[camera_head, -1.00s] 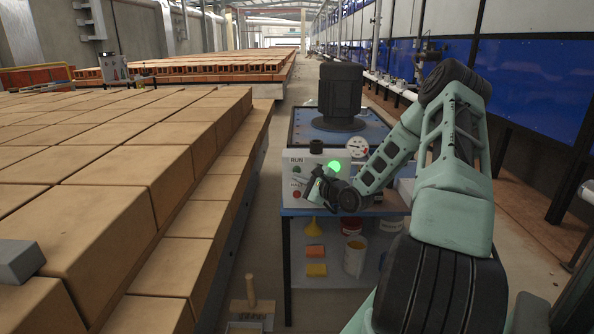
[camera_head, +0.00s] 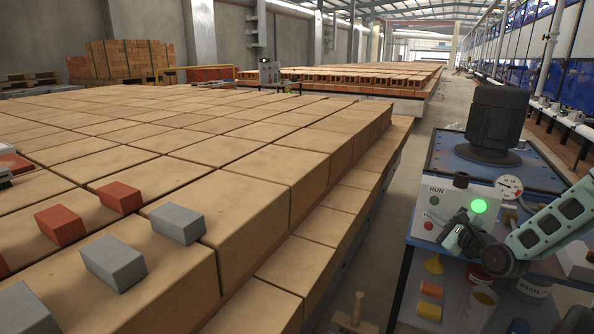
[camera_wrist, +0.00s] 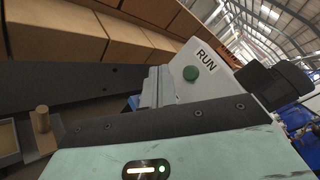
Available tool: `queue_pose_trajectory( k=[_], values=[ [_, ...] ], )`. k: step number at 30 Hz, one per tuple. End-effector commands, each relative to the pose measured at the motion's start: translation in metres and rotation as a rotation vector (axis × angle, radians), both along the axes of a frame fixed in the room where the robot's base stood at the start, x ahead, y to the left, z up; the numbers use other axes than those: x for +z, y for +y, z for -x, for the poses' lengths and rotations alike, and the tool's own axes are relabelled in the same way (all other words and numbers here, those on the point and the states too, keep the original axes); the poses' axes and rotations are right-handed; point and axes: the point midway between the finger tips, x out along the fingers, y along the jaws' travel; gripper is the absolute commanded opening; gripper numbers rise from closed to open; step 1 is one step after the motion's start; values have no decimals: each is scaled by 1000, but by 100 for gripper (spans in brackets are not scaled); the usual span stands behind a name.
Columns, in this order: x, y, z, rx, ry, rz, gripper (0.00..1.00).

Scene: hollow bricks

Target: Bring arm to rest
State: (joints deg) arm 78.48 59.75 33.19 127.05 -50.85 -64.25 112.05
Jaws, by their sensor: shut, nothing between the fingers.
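My gripper (camera_head: 452,240) is shut and empty. In the head view it is in front of the control box (camera_head: 452,207) marked RUN, close to its face; I cannot tell whether it touches. My pale green arm (camera_head: 553,229) reaches in from the right edge. The box has a lit green lamp (camera_head: 479,206), a green button (camera_head: 434,200) and a red button (camera_head: 428,225). In the wrist view the RUN label and the green button (camera_wrist: 191,73) show beyond the gripper body. The gripper's fingertips are not clear in the wrist view.
Large tan blocks (camera_head: 240,213) fill the left, with small grey (camera_head: 178,223) and red bricks (camera_head: 120,197) on top. A dark motor (camera_head: 495,120) stands on the blue bench (camera_head: 545,172). Sponges and tubs sit on its lower shelf.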

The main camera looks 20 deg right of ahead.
Motion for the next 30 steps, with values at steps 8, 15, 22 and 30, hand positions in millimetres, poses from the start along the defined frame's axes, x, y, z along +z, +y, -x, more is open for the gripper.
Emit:
queue_pose_trajectory(
  k=[8, 15, 22, 30],
  values=[
    [10, 46, -25, 119, 125, 154, 0],
    [30, 175, -49, 485, 414, 633, 0],
    [64, 291, -17, 882, 569, 1103, 0],
    [120, 398, 74, 1384, 583, 1589, 0]
  ],
)
